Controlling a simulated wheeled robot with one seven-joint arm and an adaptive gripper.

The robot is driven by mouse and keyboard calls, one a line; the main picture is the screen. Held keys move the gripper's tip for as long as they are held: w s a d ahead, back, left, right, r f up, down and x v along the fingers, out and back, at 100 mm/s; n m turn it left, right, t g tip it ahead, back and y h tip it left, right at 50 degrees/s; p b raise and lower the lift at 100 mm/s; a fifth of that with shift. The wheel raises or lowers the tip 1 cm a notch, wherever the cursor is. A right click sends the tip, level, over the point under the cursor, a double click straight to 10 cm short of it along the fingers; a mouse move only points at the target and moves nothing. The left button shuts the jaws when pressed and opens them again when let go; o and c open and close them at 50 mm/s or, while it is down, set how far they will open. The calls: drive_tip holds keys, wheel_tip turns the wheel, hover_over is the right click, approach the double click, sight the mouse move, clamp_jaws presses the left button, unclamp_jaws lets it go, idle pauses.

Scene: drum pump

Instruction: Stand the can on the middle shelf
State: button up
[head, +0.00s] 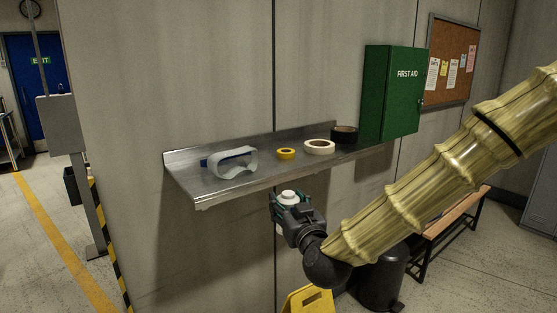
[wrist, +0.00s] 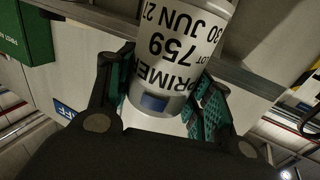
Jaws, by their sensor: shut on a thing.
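My gripper (head: 288,204) is shut on a white can (head: 289,195), low in front of the metal wall shelf. The can looks about upright, with its top just below the level of the shelf's front edge and apart from it. In the wrist view the can (wrist: 172,55) sits between both teal finger pads; its label reads PRIMER, 759 and 30 JUN 27, upside down in the picture. The metal shelf (head: 215,188) is the only wall shelf in the head view. The can's lower part is mostly hidden by the gripper in the head view.
On the shelf are clear goggles (head: 233,162), yellow tape (head: 286,153), white tape (head: 319,147) and black tape (head: 344,134). A green first aid box (head: 393,92) hangs at its right end. The shelf's front strip is bare. A yellow floor sign (head: 308,301) stands below.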

drive_tip(key=d+f+m+h, duration=0.1)
drive_tip(key=d+f, duration=0.3)
drive_tip(key=f, duration=0.4)
drive_tip(key=d+f+m+h, duration=0.1)
drive_tip(key=d+f, duration=0.3)
drive_tip(key=f, duration=0.5)
drive_tip(key=s+d+f+h, duration=0.1)
drive_tip(key=s+d+f, duration=0.1)
drive_tip(key=s+f, duration=0.2)
drive_tip(key=s+d+f+h, duration=0.1)
drive_tip(key=s+f, duration=0.4)
drive_tip(key=f, duration=0.6)
drive_tip(key=s+d+f+m+h, duration=0.1)
drive_tip(key=s+d+f, duration=0.3)
drive_tip(key=f, duration=0.3)
drive_tip(key=shift+s+f+t, duration=0.15)
drive_tip(key=shift+f+t, duration=0.05)
drive_tip(key=shift+t, duration=0.1)
drive_tip(key=shift+d, duration=0.15)
